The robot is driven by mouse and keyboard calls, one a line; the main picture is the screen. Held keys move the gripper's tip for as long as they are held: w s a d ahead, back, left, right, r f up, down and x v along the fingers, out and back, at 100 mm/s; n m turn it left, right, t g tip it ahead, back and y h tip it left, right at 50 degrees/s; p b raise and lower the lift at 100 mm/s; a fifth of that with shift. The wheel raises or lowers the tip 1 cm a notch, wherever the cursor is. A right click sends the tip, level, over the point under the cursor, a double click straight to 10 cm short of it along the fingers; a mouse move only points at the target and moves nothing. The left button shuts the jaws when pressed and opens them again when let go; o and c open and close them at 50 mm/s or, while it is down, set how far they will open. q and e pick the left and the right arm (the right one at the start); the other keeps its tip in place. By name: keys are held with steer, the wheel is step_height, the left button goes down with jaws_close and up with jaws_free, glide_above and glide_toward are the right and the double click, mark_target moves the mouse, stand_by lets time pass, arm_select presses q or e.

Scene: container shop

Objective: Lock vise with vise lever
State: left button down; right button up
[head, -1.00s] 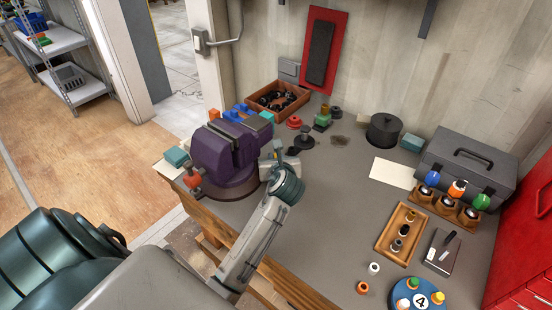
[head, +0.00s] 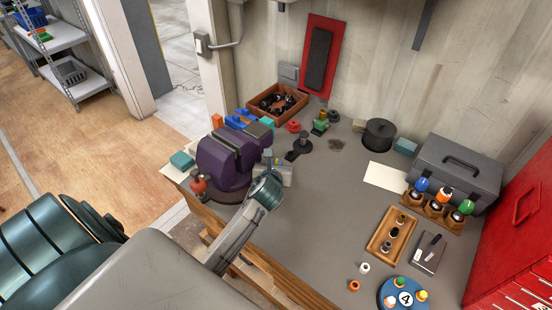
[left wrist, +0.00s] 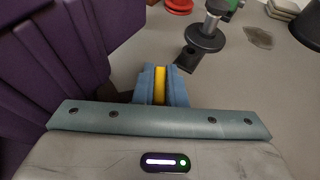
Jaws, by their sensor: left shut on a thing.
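The purple vise (head: 222,162) stands at the left end of the grey workbench. A metal piece with a red-orange part (head: 199,184) is at its front left. My left gripper (head: 271,160) is close to the vise's right side, mostly hidden behind its own wrist. In the left wrist view its blue fingers (left wrist: 160,85) are shut on a narrow yellow piece (left wrist: 160,83). I cannot tell whether this piece is the vise lever. The purple vise body (left wrist: 50,60) fills the left of that view. My right gripper is not in view.
A grey toolbox (head: 455,172), a wooden tray (head: 392,236) and a blue round holder (head: 404,295) are to the right. The middle of the bench (head: 320,210) is clear.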

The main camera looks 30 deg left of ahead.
arm_select(q)
steer(key=c, duration=1.5)
jaws_free()
steer(key=shift+s+d, duration=0.15)
steer(key=shift+s, duration=0.15)
steer(key=b+v, duration=0.2)
steer(key=v, duration=0.8)
steer(key=shift+b, duration=0.4)
